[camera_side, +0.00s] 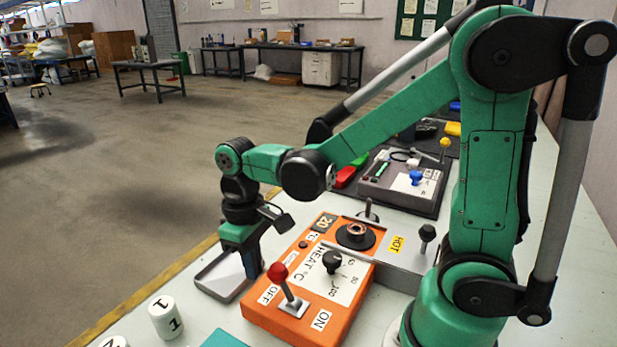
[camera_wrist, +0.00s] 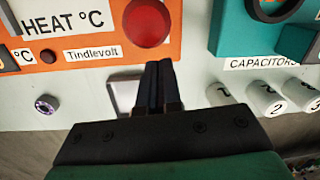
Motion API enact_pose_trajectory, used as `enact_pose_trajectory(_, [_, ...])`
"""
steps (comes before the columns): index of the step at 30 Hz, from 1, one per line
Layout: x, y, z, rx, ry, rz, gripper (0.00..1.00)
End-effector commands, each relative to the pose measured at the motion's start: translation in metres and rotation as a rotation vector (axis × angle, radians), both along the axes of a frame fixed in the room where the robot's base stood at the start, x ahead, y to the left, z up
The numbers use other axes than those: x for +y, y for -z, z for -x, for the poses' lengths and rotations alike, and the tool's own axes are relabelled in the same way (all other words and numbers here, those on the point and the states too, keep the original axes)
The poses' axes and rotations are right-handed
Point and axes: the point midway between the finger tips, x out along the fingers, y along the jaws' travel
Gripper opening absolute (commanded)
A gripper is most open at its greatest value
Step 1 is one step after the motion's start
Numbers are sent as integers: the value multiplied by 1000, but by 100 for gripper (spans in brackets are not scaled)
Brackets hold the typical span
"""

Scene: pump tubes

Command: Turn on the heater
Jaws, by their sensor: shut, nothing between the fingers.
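The heater is an orange box (camera_side: 270,322) with a white "HEAT °C" panel, a black dial (camera_side: 331,262) and a lever with a red ball (camera_side: 277,272). The lever leans toward the OFF label (camera_side: 268,294), away from the ON label (camera_side: 321,319). In the wrist view the red ball (camera_wrist: 147,22) is just beyond my fingertips. My gripper (camera_side: 252,274) points down beside the box's left edge, left of the red ball. Its fingers (camera_wrist: 157,66) are shut and empty. They look apart from the ball, though the exact gap is hard to tell.
A shallow grey tray (camera_side: 213,288) lies under my gripper. White numbered cylinders (camera_side: 166,318) stand at the front left, near a teal box (camera_wrist: 232,40) labelled "CAPACITORS". A grey unit marked HOT (camera_side: 398,262) adjoins the heater's right side. A panel with a blue knob (camera_side: 417,178) is behind.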

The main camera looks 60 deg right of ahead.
Motion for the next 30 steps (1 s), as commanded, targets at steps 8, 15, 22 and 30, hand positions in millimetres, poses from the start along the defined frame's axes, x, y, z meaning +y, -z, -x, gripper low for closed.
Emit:
enact_pose_trajectory(8, [-2,-5,11,0,0,0,0])
enact_pose_trajectory(15, [-2,-5,11,0,0,0,0])
enact_pose_trajectory(22, [-2,-6,12,-18,0,1,0])
enact_pose_trajectory(30, [-2,-8,16,-64,0,0,0])
